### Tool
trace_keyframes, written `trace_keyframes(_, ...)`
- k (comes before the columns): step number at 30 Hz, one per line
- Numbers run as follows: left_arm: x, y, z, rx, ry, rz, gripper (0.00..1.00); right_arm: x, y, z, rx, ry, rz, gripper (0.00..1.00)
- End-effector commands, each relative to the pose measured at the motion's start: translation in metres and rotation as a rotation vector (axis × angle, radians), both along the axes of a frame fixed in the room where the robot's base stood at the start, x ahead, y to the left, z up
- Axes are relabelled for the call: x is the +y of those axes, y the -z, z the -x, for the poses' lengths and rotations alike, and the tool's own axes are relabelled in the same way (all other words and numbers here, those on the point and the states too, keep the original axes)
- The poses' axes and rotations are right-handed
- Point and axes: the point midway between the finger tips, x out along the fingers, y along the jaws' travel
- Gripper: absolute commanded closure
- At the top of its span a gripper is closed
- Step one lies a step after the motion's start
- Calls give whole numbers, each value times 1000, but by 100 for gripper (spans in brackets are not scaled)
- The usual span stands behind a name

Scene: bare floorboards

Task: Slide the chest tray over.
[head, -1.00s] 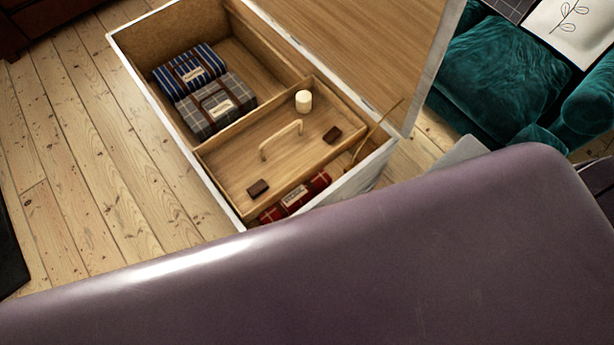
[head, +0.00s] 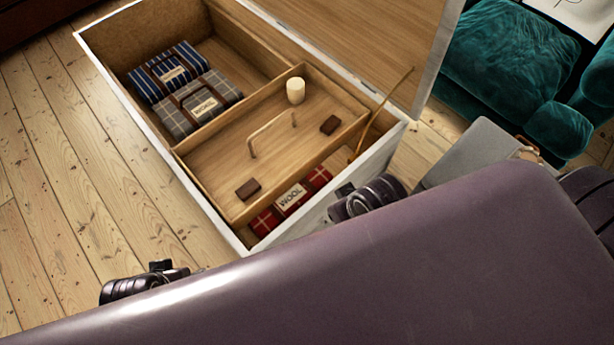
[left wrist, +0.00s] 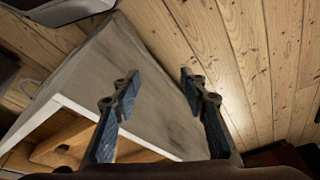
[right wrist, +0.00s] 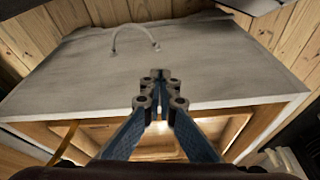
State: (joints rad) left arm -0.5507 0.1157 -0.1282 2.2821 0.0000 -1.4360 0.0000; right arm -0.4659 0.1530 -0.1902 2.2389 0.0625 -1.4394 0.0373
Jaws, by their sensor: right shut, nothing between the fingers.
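The open wooden chest (head: 112,78) has white outer walls. Its wooden tray (head: 220,170) sits toward the near end of the chest, with a bent wooden handle (head: 272,130) across it. On the tray are a cream candle (head: 295,90) and two dark brown blocks (head: 248,189) (head: 329,125). My left gripper (left wrist: 159,78) is open and empty beside the chest's outer wall. My right gripper (right wrist: 156,78) is shut and empty, in front of a chest side with a loop handle (right wrist: 133,36). In the head view my body hides the grippers.
A blue striped blanket (head: 168,70) and a grey plaid blanket (head: 203,106) lie in the chest's far compartment. A red plaid blanket (head: 302,190) shows in the gap beside the tray. A green armchair (head: 505,60) stands right.

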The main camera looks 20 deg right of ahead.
Motion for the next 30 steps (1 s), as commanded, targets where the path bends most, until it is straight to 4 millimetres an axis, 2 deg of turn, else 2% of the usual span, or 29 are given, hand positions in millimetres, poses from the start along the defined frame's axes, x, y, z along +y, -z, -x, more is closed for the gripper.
trace_keyframes(1,1,-2,1,-10,0,1,60,14,-4,-14,-24,-34,-25,100)
trace_keyframes(6,2,-26,10,-25,-2,1,60,60,-30,-33,-38,-153,-100,100)
trace_keyframes(9,3,-33,12,-24,-2,1,60,81,-37,-45,-20,-222,-121,100)
trace_keyframes(14,2,-33,11,-24,-2,1,60,97,-34,-63,36,-303,-112,100)
trace_keyframes(17,2,-33,11,-24,-2,1,60,94,-31,-74,83,-328,-83,100)
trace_keyframes(20,2,-33,11,-24,-2,1,60,81,-28,-86,134,-329,-40,100)
trace_keyframes(30,2,-32,11,-24,-3,1,60,13,-33,-122,268,-214,96,100)
